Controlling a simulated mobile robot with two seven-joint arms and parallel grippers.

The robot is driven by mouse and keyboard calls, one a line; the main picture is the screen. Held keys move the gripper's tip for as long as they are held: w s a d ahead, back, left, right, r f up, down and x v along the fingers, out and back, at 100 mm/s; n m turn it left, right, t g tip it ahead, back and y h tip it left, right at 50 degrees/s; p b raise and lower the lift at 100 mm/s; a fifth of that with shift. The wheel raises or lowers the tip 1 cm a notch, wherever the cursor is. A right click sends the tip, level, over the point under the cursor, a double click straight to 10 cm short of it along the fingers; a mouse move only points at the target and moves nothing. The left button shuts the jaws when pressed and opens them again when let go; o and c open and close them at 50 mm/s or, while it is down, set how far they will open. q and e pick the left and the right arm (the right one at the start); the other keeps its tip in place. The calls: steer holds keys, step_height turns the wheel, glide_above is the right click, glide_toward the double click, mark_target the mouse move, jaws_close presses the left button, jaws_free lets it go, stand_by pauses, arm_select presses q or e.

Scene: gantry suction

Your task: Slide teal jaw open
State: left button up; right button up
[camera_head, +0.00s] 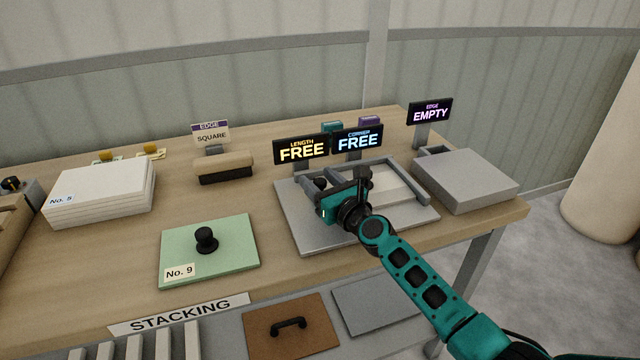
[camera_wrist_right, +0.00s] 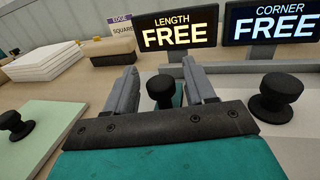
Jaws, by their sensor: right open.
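The teal jaw (camera_wrist_right: 178,98) shows in the right wrist view as a small patch of teal beside and under a black knob (camera_wrist_right: 160,91). Most of it is hidden by my gripper. My right gripper (camera_wrist_right: 162,82) is open, its two grey fingers on either side of that knob, with visible gaps. In the head view my right gripper (camera_head: 342,190) is over the left part of the grey fixture plate (camera_head: 300,222), and a black knob (camera_head: 320,183) shows just beyond it. Whether the fingers touch the jaw cannot be told. My left gripper is not in view.
Signs LENGTH FREE (camera_head: 302,150) and CORNER FREE (camera_head: 358,140) stand behind the fixture. A second black knob (camera_wrist_right: 275,96) is to the right. A green plate (camera_head: 225,262) lies left, a grey block (camera_head: 465,180) right. White sheets (camera_head: 100,192) are stacked at far left.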

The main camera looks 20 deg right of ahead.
steer(key=shift+w, duration=0.1)
steer(key=shift+c, duration=0.5)
jaws_close()
